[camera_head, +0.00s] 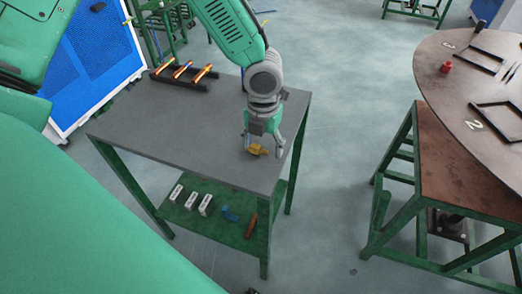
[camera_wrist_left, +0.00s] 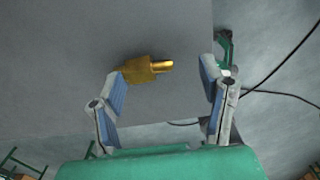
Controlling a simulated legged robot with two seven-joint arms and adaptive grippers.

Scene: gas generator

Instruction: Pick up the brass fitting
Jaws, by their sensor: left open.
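The brass fitting (camera_head: 257,150) lies on the grey table top (camera_head: 170,135) near its right front part. In the left wrist view the brass fitting (camera_wrist_left: 146,68) lies on its side, with its narrow end pointing right. My left gripper (camera_head: 262,148) is over it, pointing down. In the wrist view the left gripper (camera_wrist_left: 166,82) is open, its two blue-padded fingers apart. The fitting is near the left finger's tip and reaches into the gap between the fingers. I cannot tell whether that finger touches it. My right gripper is not in view.
A black rack (camera_head: 183,76) with several copper-coloured rods stands at the table's back. A lower shelf (camera_head: 215,225) holds white blocks, a blue part and a red-brown bar. A round table (camera_head: 460,90) with black frames and a red item (camera_head: 446,67) stands at right. Most of the grey top is clear.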

